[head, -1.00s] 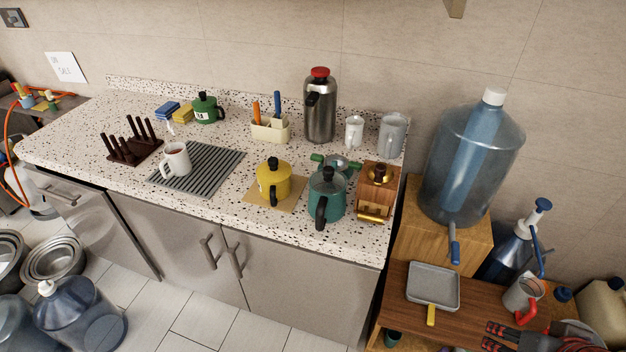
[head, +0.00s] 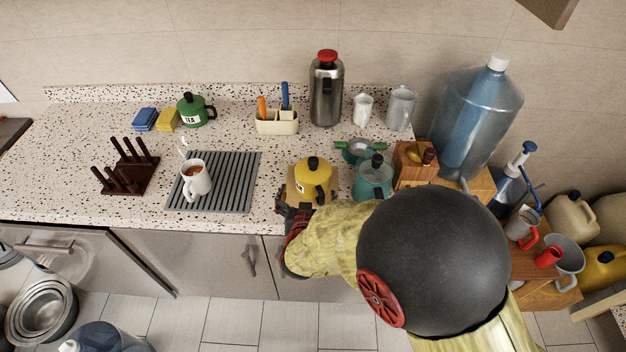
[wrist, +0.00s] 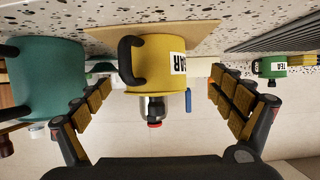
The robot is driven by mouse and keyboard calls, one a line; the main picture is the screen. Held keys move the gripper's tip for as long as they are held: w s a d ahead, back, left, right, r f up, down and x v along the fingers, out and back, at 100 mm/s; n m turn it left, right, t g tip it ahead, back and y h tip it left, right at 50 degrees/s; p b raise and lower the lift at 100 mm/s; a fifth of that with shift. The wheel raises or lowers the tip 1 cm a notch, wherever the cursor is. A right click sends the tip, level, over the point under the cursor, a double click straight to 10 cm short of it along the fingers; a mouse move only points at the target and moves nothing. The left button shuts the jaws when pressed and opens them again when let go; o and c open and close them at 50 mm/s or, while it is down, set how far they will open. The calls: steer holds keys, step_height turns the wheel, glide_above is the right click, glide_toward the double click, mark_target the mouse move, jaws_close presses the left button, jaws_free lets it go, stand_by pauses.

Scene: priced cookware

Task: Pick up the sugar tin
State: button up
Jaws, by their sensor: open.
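The sugar tin is a yellow pot (head: 312,182) with a black knob and black handle, upright on a tan board (head: 292,190) near the counter's front edge. My gripper (wrist: 158,92) is open and empty, one finger on each side of the tin in the picture. In the head view my gripper (head: 293,212) is low at the counter edge in front of the tin, partly hidden by my arm.
A teal pot (head: 373,180) stands close right of the tin; in the wrist view it (wrist: 45,75) is near the left finger. A grey drying mat (head: 235,180) with a white mug (head: 196,182) lies to the left.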

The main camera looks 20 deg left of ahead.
steer(key=shift+o, duration=0.3)
steer(key=shift+b+x, duration=0.35)
steer(key=shift+x, duration=0.85)
steer(key=w+f, duration=0.1)
steer(key=w, duration=0.1)
steer(key=w+f+b, duration=0.1)
steer(key=w, duration=0.1)
steer(key=shift+f+b, duration=0.25)
steer(key=shift+b, duration=0.05)
steer(key=shift+w+a, duration=0.15)
steer(key=shift+w, duration=0.3)
steer(key=c, duration=0.3)
steer(key=c, duration=1.3)
